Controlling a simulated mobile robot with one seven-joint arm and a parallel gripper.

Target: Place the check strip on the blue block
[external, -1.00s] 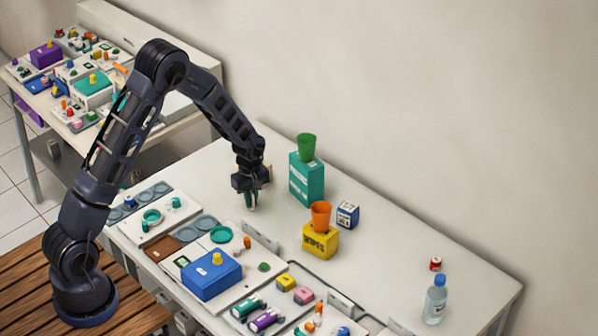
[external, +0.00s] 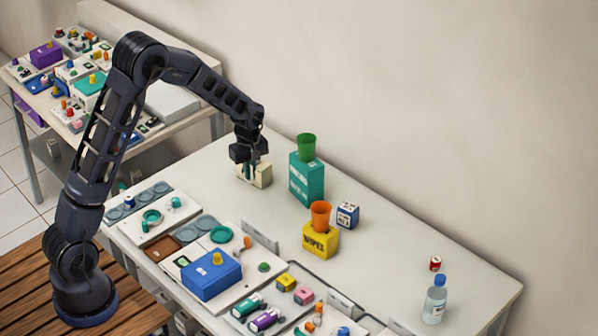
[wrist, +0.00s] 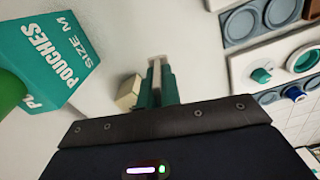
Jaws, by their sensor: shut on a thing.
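My gripper (external: 249,178) is shut on a thin pale strip, which I take to be the check strip (wrist: 156,74). In the wrist view the strip shows between the teal fingers; most of it is hidden by them. A beige block (external: 263,178) stands on the table right at the fingers, and it also shows beside them in the wrist view (wrist: 129,93). Whether the strip touches this block, I cannot tell. The blue block (external: 207,281), with a yellow knob on top, sits on a white panel at the front of the table, well apart from my gripper.
A teal pouches box (external: 306,180) with a green cup stands right of my gripper. A yellow wipes box (external: 320,241) with an orange cup and a small blue-white box (external: 347,214) stand farther right. The tabletop between gripper and panels is mostly clear.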

